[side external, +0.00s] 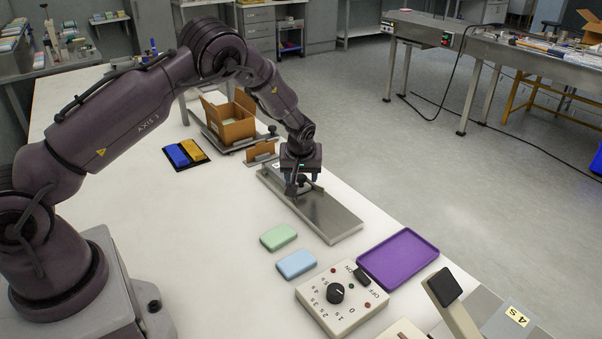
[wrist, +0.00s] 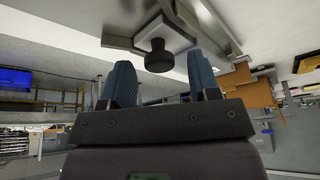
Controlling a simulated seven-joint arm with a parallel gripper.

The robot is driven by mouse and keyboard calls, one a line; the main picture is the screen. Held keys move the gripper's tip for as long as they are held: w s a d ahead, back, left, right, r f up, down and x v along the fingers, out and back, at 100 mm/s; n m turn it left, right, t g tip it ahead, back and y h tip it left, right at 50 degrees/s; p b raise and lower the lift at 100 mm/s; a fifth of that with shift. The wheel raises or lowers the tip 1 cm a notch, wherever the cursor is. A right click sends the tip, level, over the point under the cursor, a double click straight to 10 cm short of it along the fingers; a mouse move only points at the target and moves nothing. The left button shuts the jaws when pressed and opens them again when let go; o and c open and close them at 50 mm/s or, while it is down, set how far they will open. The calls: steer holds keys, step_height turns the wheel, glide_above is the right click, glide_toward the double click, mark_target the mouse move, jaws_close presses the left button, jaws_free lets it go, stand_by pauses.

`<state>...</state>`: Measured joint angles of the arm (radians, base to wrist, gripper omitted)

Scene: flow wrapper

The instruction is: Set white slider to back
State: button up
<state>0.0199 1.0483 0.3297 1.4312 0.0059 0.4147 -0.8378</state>
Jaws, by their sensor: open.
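My gripper (side external: 300,181) points down over the far end of a flat metal plate with a raised edge (side external: 332,217). In the wrist view my gripper (wrist: 163,78) has two blue ribbed fingers standing apart, with nothing between them held. A dark round knob (wrist: 158,57) on a pale block (wrist: 170,38) shows just beyond the fingertips, roughly between them and apparently not gripped. The pale block sits by a metal rail; I take it for the white slider, but cannot be sure. In the side view my gripper largely hides this spot.
A control box (side external: 318,311) with a black dial and a purple tray (side external: 372,277) lie toward the front. Green (side external: 278,237) and blue (side external: 296,264) blocks lie beside the plate. A cardboard box (side external: 236,131) stands behind my gripper. A padded lever (side external: 455,305) rises front right.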

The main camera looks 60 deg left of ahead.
jaws_close()
steer(key=d, duration=1.7)
steer(key=shift+d, duration=0.1)
jaws_free()
steer(key=shift+r, duration=0.1)
